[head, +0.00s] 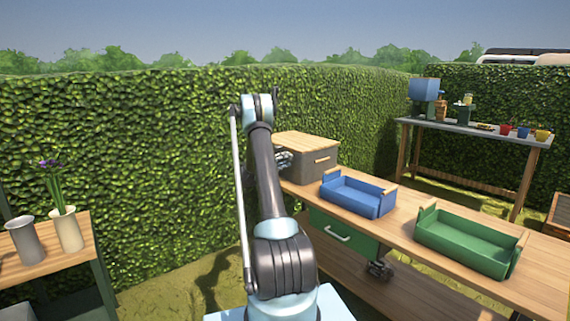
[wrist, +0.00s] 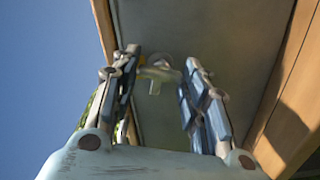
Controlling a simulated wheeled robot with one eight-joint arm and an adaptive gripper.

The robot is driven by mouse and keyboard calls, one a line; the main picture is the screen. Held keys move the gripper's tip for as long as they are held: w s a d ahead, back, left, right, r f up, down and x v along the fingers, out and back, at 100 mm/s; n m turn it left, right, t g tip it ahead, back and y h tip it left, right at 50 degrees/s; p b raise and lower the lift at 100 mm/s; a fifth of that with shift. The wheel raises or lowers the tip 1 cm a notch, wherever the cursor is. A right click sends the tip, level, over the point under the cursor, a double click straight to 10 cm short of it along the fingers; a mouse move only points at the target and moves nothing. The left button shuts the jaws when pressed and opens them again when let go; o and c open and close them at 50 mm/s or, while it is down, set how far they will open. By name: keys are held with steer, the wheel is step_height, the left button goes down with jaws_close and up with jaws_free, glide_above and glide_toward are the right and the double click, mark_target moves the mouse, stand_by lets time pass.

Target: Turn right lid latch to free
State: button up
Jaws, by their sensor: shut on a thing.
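A grey box with a wooden lid (head: 310,142) stands at the far left end of the long workbench. In the wrist view its grey wall (wrist: 215,30) fills the middle, with wooden edges on both sides. A small pale latch (wrist: 155,73) sits on this wall between my fingers. My gripper (wrist: 161,62) has one finger on each side of the latch and is shut on it, though the contact itself is hard to see. In the head view my gripper (head: 284,161) is at the box's left side, partly behind my arm, and the latch is hidden.
A blue tray (head: 357,207) and a green tray (head: 463,257) stand on the workbench (head: 398,230) right of the box. A green drawer (head: 343,247) is below. A small table with vases (head: 68,232) is at left. A hedge (head: 120,150) runs close behind.

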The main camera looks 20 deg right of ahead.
steer(key=shift+w+a+f+n, duration=0.1)
steer(key=shift+w+a+n, duration=0.05)
steer(key=shift+n, duration=1.45)
steer(key=o, duration=1.1)
steer(key=v, duration=1.2)
